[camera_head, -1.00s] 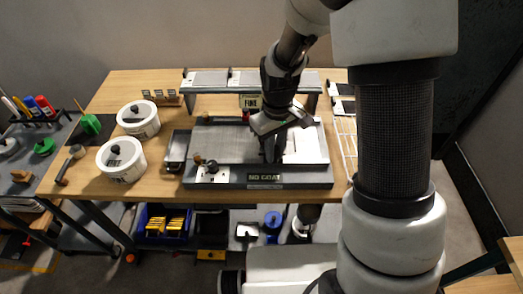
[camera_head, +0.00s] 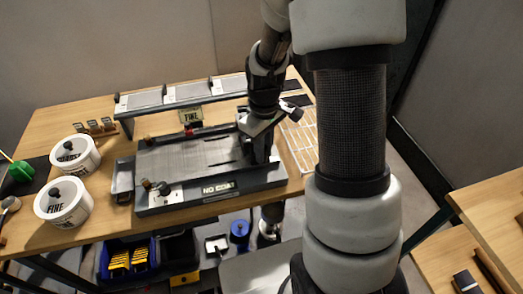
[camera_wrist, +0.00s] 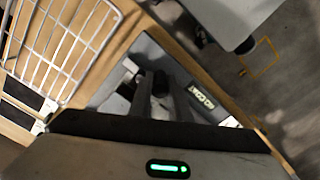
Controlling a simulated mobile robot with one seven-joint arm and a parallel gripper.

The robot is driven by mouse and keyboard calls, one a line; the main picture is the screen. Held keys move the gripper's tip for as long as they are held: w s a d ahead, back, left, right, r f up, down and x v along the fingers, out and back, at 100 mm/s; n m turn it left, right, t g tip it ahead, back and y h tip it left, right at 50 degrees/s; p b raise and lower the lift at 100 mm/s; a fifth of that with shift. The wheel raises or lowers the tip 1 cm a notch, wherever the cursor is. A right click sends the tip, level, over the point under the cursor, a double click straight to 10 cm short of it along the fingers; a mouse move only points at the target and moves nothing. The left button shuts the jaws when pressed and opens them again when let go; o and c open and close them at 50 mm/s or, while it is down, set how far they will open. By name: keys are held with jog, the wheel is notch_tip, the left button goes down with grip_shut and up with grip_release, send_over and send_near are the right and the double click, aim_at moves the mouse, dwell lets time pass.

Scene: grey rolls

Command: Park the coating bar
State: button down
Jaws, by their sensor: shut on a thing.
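The coater (camera_head: 165,157) is a grey flat plate on a dark base, with a NO COAT sign (camera_head: 218,189) on its front. My gripper (camera_head: 262,160) is low over the right end of the plate, pointing down. In the wrist view my gripper (camera_wrist: 160,97) is shut on a dark piece (camera_wrist: 161,82), which I take for the coating bar's grip. The rest of the bar is mostly hidden by the fingers and arm. A thin dark line lies on the plate just left of the fingers; I cannot tell if it is the bar.
A raised shelf (camera_head: 125,103) with grey panels stands behind the coater, with a FINE sign (camera_head: 191,117) below it. White tubs, COARSE (camera_head: 85,150) and FINE (camera_head: 65,212), stand at left. A white wire rack (camera_head: 300,140) lies right of the coater. A grey tray (camera_head: 123,180) sits at its left.

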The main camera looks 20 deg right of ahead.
jog(key=c, duration=1.6)
grip_release()
jog(key=shift+d, duration=0.4)
jog(key=shift+c, duration=0.2)
jog(key=shift+a, duration=0.1)
jog(key=shift+r, duration=0.3)
notch_tip(320, 180, up, 17)
jog(key=p, duration=0.1)
jog(key=s+a+r+m+t+p, duration=0.3)
jog(key=s+r, duration=0.9)
jog(key=s, duration=0.4)
jog(key=m+t+p, duration=0.1)
jog(key=m+t, duration=0.1)
jog(key=m, duration=0.1)
jog(key=shift+a+t, duration=0.15)
jog(key=shift+t, duration=0.15)
